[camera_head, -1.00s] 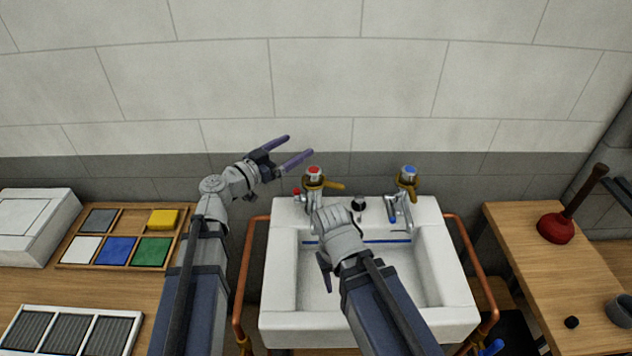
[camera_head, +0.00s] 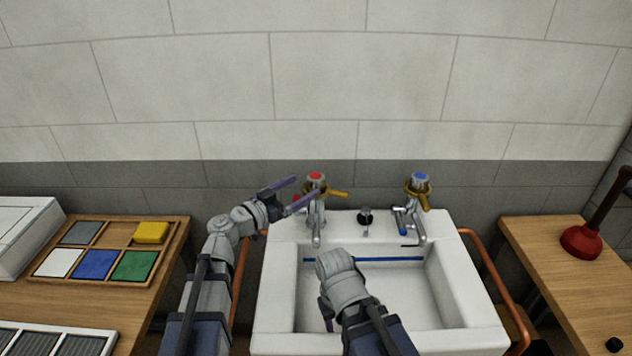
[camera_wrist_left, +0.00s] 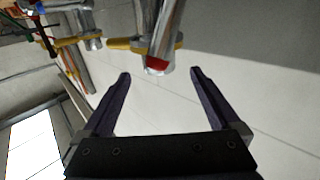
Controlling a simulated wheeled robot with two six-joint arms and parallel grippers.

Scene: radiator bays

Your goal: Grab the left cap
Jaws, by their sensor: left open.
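The left cap (camera_head: 316,177) is chrome with a red top and sits on the left tap above a brass-coloured lever. In the left wrist view the red-topped cap (camera_wrist_left: 157,65) appears at the opening between the two fingertips. My left gripper (camera_head: 306,186) is open and empty, just left of the cap, its fingers pointing right. It also shows in the left wrist view (camera_wrist_left: 160,74).
A tray of coloured tiles (camera_head: 180,232) is on the left bench. A red plunger (camera_head: 580,242) stands on the right bench.

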